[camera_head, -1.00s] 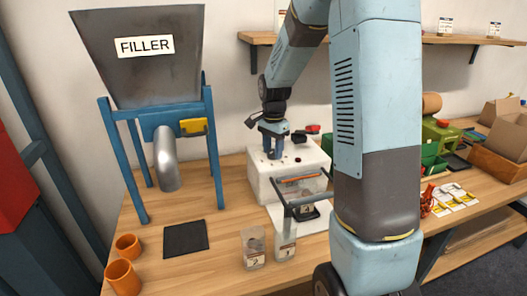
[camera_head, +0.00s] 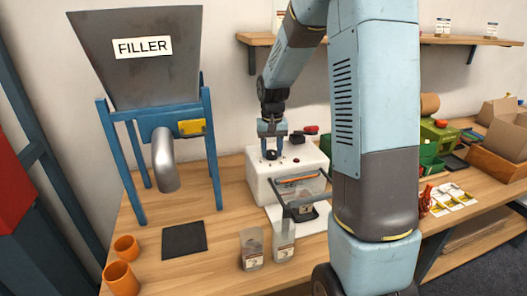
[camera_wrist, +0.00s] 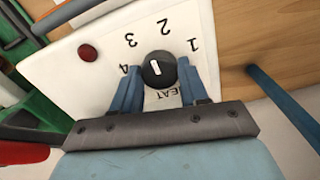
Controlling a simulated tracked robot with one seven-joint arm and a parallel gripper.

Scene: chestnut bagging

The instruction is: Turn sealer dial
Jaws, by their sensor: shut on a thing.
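The white sealer (camera_head: 262,187) stands on the table with its front bar lowered over a tray. Its black dial (camera_wrist: 159,70) carries a white pointer mark. In the wrist view the numbers 1 to 4 and the end of the word HEAT surround it. The mark is slightly tilted; I cannot tell which number it indicates. My gripper (camera_wrist: 159,72) is shut on the dial, with one blue finger at each side. In the head view my gripper (camera_head: 272,153) reaches down to the sealer's top, and the dial shows between the fingers.
A red button (camera_wrist: 87,53) is beside the dial. The filler (camera_head: 140,60), a dark mat (camera_head: 184,239) and orange cups (camera_head: 121,276) are to the left. Cardboard boxes (camera_head: 503,150) are at the right.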

